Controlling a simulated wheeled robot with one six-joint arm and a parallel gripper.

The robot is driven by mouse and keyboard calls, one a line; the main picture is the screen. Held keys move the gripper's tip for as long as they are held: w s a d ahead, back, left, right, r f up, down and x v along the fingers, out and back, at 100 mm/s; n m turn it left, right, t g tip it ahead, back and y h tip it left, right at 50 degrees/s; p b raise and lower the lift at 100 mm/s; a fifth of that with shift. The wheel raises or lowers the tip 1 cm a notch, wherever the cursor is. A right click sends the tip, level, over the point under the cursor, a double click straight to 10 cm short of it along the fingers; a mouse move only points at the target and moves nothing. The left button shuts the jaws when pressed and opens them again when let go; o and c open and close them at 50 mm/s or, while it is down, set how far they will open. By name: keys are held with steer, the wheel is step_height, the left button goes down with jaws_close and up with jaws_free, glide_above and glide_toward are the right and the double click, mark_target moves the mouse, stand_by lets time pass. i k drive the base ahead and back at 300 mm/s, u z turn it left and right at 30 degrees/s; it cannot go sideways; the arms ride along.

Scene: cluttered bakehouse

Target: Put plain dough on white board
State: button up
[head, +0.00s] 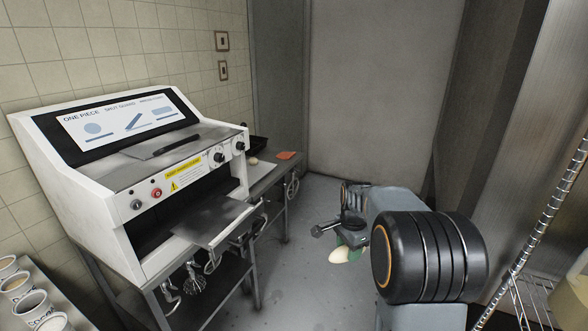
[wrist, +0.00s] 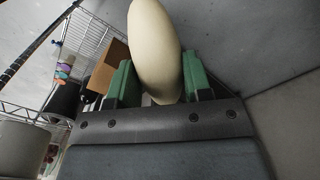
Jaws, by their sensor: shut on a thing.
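My gripper (head: 350,246) is right of centre in the head view, held over the open floor. Its green fingers are shut on a pale, smooth, oval plain dough (head: 341,256). In the wrist view, the plain dough (wrist: 155,45) stands out lengthwise between the two green fingers of my gripper (wrist: 157,84).
A white dough machine (head: 190,180) stands at left on a metal bench. White cups (head: 32,305) stand lower left. A wire rack (head: 535,230) is at right. The middle floor is clear.

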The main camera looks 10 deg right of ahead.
mark_target(252, 175)
steer(key=z, duration=0.6)
steer(key=i, duration=2.25)
steer(key=u, duration=1.9)
steer(key=i, duration=0.5)
